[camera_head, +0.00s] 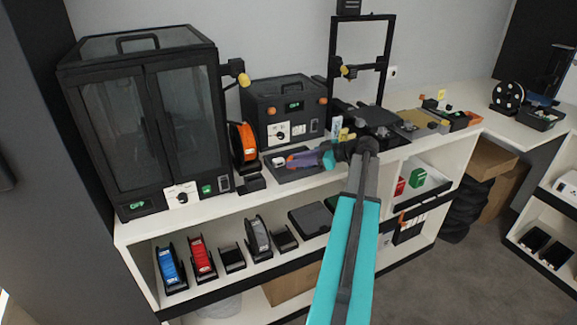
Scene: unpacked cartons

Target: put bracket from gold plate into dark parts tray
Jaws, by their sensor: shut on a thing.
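My gripper (291,160) reaches left from the end of my teal arm, over a low dark tray (298,176) on the counter. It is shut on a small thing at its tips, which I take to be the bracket. A small pale piece (278,162) shows just left of the fingertips, at the tray's left part. I cannot tell whether it is held or touches the tray. The gold plate (412,117) lies farther right on the counter, behind my arm. My wrist and forearm hide part of the counter between.
A large dark enclosure (150,120) stands at left. An orange spool (243,143) and a dark control box (287,107) stand close to the tray. A tall black frame (390,45) rises behind. Spools and boxes fill the shelf below. Another dark bin (540,118) is at far right.

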